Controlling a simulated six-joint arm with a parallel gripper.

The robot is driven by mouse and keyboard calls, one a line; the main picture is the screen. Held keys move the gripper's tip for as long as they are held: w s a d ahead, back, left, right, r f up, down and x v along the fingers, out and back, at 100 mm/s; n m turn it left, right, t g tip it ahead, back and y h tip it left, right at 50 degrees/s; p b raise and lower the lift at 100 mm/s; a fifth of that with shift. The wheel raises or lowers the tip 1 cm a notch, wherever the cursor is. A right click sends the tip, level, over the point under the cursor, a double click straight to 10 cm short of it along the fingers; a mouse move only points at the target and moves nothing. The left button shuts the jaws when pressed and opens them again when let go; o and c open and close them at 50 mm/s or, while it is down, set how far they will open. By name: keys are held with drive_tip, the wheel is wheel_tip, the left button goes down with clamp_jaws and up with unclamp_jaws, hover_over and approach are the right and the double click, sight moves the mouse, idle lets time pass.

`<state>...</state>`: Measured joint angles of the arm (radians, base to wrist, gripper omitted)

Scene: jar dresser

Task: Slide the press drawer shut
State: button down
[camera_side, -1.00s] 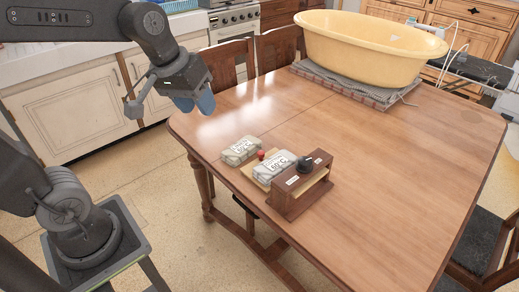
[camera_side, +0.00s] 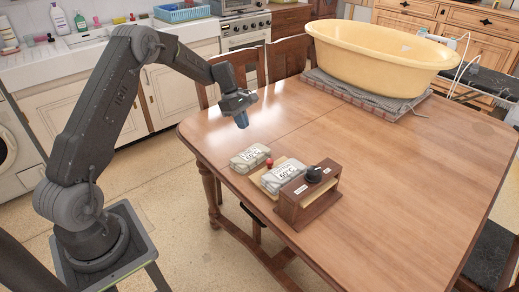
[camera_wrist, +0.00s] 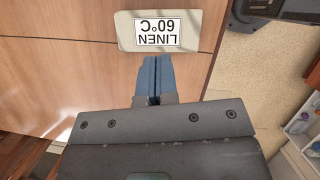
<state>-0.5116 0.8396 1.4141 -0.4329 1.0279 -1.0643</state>
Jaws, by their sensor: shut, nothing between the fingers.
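The press (camera_side: 306,208) is a small brown wooden frame with a black knob (camera_side: 313,174) on top, standing on the table. Its pale drawer (camera_side: 259,183) sticks out on the left side, with a red knob (camera_side: 269,162) at its outer end. A pale folded linen bundle with a 60°C label (camera_side: 283,176) lies on the drawer. A second linen bundle (camera_side: 250,157) lies on the table left of the drawer; a LINEN 60°C bundle (camera_wrist: 159,31) shows ahead of the fingers in the wrist view. My gripper (camera_side: 242,122) is shut and empty, above the table, apart from the bundles; its blue fingers (camera_wrist: 152,75) touch each other.
A yellow tub (camera_side: 383,58) stands on a grey cloth at the table's back. Chairs (camera_side: 287,58) stand at the far side. The wooden table top (camera_side: 400,160) is clear right of the press.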

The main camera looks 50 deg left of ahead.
sight(287, 176)
drive_tip(key=x, duration=1)
drive_tip(key=shift+s, duration=0.1)
drive_tip(key=shift+w+d+f, duration=0.1)
drive_tip(key=shift+w+d, duration=0.1)
drive_tip(key=shift+d, duration=0.4)
drive_tip(key=shift+w+d, duration=0.2)
drive_tip(key=shift+d, duration=0.4)
drive_tip(key=shift+w+d, duration=0.2)
drive_tip(key=shift+d, duration=0.55)
drive_tip(key=d, duration=1.1)
drive_tip(key=shift+d, duration=0.4)
drive_tip(key=shift+s, duration=0.1)
